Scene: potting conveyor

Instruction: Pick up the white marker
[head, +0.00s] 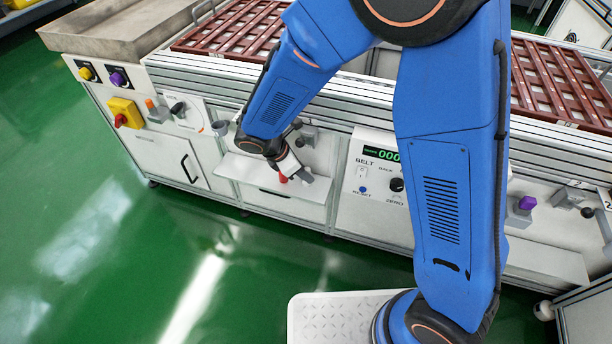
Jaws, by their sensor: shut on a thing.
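My gripper (297,176) is low over the white shelf (245,172) on the front of the conveyor frame, near the shelf's right part. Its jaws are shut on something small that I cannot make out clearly. A small red thing (282,178) shows right at the jaws, on their left side; I cannot tell whether it is held or stands on the shelf. I cannot pick out the white marker with certainty against the pale gripper and shelf. My arm hides part of the panel behind.
A control panel with a green display (381,153) is right of the shelf. A yellow switch box (126,112) and a lever handle (189,170) are to the left. Red slatted trays (560,85) lie on top of the conveyor. The green floor (130,270) in front is clear.

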